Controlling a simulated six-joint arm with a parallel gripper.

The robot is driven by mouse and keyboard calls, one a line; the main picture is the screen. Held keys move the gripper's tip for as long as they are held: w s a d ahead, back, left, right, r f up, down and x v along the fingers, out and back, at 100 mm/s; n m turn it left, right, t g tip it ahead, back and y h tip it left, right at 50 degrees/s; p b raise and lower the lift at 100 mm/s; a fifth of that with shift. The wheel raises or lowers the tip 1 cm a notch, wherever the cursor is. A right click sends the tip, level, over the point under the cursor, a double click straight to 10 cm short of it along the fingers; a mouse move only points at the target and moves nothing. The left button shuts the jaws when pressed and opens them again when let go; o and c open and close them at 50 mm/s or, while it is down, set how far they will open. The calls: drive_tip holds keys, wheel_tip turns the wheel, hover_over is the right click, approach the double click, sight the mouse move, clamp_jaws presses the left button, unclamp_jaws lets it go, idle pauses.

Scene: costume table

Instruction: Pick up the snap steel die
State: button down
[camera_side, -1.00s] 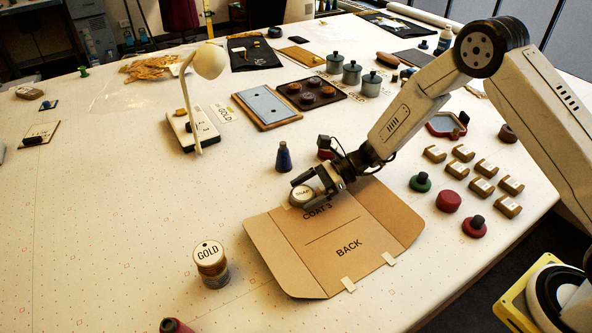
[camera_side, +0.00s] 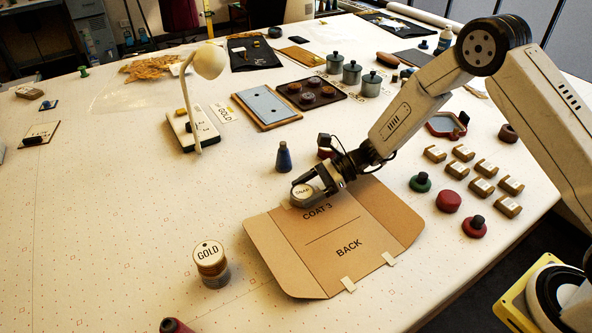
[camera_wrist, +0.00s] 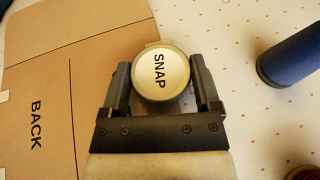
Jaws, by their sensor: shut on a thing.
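The snap steel die (camera_side: 302,193) is a round piece with a pale top marked SNAP. It sits near the far edge of the cardboard folder, by the COAT 3 lettering. My gripper (camera_side: 305,189) is shut on the die. In the wrist view the die (camera_wrist: 161,76) is between the two dark fingers of my gripper (camera_wrist: 162,84), one on each side. Its lower body is mostly hidden. I cannot tell whether its underside touches the surface below.
The cardboard folder (camera_side: 345,270) marked BACK lies open beneath my arm. A jar marked GOLD (camera_side: 211,262) stands front left. Several tan blocks (camera_side: 484,168) and red and green pieces (camera_side: 448,201) lie right. The left table is mostly clear.

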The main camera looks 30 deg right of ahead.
drive_tip(key=shift+r, duration=0.65)
drive_tip(key=s+d+r, duration=0.3)
drive_tip(key=s+r, duration=0.8)
drive_tip(key=s, duration=0.2)
drive_tip(key=shift+s+d+r, duration=0.15)
drive_tip(key=shift+s+d, duration=0.1)
drive_tip(key=shift+d, duration=0.1)
drive_tip(key=shift+w, duration=0.1)
